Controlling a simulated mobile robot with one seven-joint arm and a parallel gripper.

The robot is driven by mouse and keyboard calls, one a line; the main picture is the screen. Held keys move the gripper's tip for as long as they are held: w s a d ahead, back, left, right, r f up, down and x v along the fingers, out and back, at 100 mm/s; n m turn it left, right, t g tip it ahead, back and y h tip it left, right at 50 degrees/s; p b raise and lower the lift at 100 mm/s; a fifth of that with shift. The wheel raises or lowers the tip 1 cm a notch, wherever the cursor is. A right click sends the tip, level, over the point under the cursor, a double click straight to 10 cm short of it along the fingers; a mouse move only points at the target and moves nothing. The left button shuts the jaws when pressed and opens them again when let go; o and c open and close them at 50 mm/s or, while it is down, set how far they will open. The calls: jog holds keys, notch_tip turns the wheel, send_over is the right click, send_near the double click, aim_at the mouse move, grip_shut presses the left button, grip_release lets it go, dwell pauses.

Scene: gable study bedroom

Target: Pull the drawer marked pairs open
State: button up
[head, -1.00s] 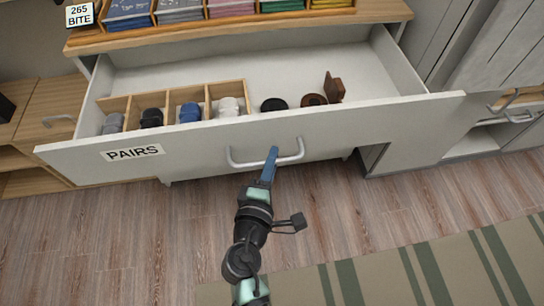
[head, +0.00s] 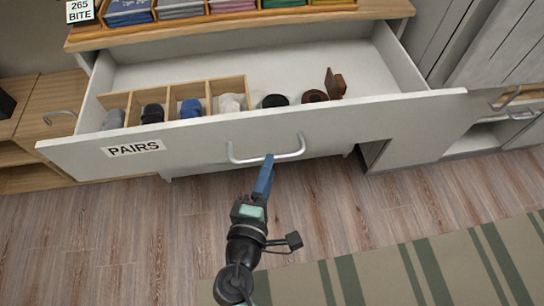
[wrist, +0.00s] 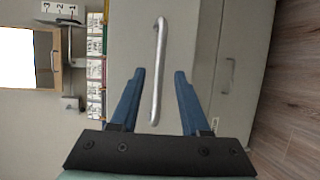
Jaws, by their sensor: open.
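The drawer marked PAIRS (head: 300,136) stands pulled well out from the cabinet, and its inside shows in the head view. Its label (head: 133,148) is on the left of the front. The metal bar handle (head: 290,155) is on the middle of the front; in the wrist view the handle (wrist: 157,75) runs up the picture between the finger lines. My gripper (head: 267,160) is open, with blue fingers close in front of the handle. In the wrist view the fingers (wrist: 160,73) are apart on either side of the bar, holding nothing.
Inside the drawer, a wooden divider (head: 246,92) holds rolled socks at the left, and dark rolled items (head: 275,101) lie at the right. A wooden top with trays (head: 240,26) is above. A striped rug (head: 400,270) lies on the floor at lower right.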

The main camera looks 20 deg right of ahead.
jog(key=v, duration=0.8)
jog(key=shift+s+a, duration=0.2)
